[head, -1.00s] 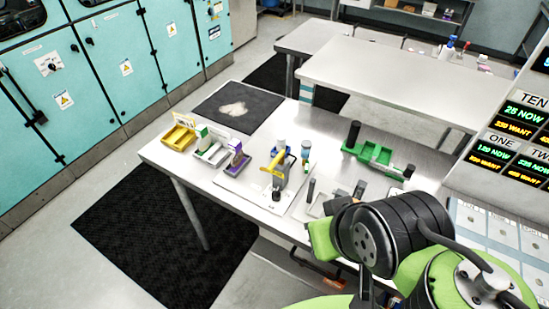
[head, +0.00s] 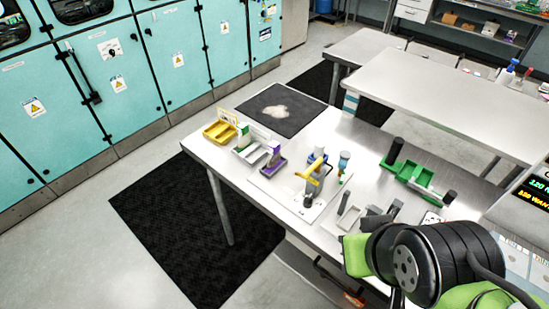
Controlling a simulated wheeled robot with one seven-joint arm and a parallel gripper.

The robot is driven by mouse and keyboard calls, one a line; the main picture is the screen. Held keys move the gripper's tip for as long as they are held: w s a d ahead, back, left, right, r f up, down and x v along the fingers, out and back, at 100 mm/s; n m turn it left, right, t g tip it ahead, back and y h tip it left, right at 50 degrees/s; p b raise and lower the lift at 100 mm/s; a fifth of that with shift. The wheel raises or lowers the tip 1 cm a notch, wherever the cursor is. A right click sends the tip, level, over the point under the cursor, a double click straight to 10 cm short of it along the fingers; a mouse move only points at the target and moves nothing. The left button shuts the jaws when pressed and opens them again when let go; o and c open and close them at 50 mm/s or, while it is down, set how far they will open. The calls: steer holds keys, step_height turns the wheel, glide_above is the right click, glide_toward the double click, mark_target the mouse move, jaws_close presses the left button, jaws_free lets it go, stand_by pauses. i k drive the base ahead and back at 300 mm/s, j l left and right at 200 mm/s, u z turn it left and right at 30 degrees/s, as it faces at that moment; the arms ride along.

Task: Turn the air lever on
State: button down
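No part is clearly marked as the air lever. A small bench device (head: 313,178) with a yellow handle stands on a white plate on the steel table. A small orange-red part (head: 354,299) shows low under the table's front edge, partly behind my arm; I cannot tell what it is. A dark handle (head: 86,88) is on a teal cabinet door at the left. My arm fills the lower right, and my gripper is not in view.
A black floor mat (head: 180,235) lies clear at the left. A display panel (head: 535,190) stands at the right edge.

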mark_target(313, 167)
steer(key=i+j+u, duration=0.1)
steer(key=u, duration=0.3)
steer(key=i+u, duration=0.3)
steer(key=u, duration=0.15)
